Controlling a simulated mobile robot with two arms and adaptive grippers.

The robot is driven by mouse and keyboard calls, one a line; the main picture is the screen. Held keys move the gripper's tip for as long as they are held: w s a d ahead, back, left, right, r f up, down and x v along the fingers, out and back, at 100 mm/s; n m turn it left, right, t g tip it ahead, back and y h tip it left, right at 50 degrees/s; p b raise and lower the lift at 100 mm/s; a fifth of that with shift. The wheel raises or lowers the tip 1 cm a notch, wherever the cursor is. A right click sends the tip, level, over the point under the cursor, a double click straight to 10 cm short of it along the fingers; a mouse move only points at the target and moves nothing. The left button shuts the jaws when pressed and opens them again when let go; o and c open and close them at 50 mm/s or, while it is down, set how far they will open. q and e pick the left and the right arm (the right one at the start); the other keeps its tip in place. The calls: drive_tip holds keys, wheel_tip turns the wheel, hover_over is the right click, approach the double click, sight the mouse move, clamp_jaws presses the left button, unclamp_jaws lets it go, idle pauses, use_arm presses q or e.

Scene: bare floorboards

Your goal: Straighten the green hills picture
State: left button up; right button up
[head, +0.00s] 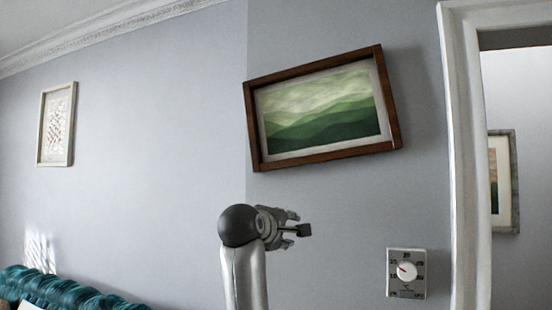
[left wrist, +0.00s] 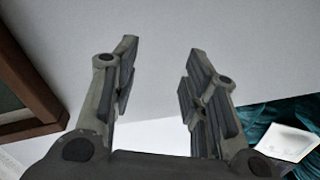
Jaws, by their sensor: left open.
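The green hills picture (head: 322,112) hangs on the grey wall in a brown wooden frame. It is tilted, with its right side higher than its left in the head view. My left gripper (head: 300,222) is below the picture, apart from it, with its arm rising from the bottom of the view. In the left wrist view the fingers of my left gripper (left wrist: 158,75) are spread apart with nothing between them. A corner of the brown frame (left wrist: 28,80) shows at the left edge of that view. My right gripper is in neither view.
A thermostat dial (head: 406,273) is on the wall at lower right, beside a white door frame (head: 466,160). A small framed picture (head: 56,125) hangs at left. A teal tufted sofa (head: 70,292) stands at lower left. Another framed picture (head: 503,182) shows through the doorway.

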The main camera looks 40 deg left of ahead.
sight(277, 165)
use_arm(q)
drive_tip(key=s+a+r+n+t, duration=0.1)
drive_tip(key=s+r+n, duration=0.15)
drive_tip(key=r, duration=0.55)
drive_tip(key=s+a+r+n+t, duration=0.1)
drive_tip(key=s+a+r+n, duration=0.1)
drive_tip(key=s+r, duration=0.35)
drive_tip(key=shift+m+y, duration=0.25)
drive_tip(key=shift+y, duration=0.05)
drive_tip(key=p+x, duration=0.2)
drive_tip(key=x, duration=0.1)
drive_tip(key=r+p+x, duration=0.1)
drive_tip(key=p+x, duration=0.1)
drive_tip(key=x, duration=0.1)
drive_tip(key=r+p+x, duration=0.1)
drive_tip(key=p+x, duration=0.1)
drive_tip(key=x, duration=0.2)
drive_tip(key=shift+w+d, duration=0.1)
drive_tip(key=shift+d, duration=0.35)
drive_tip(key=shift+w+a+f+p, duration=0.1)
drive_tip(key=shift+w+a+p, duration=0.05)
drive_tip(key=shift+w+p, duration=0.4)
drive_tip(key=shift+w+f, duration=0.1)
drive_tip(key=shift+w, duration=0.25)
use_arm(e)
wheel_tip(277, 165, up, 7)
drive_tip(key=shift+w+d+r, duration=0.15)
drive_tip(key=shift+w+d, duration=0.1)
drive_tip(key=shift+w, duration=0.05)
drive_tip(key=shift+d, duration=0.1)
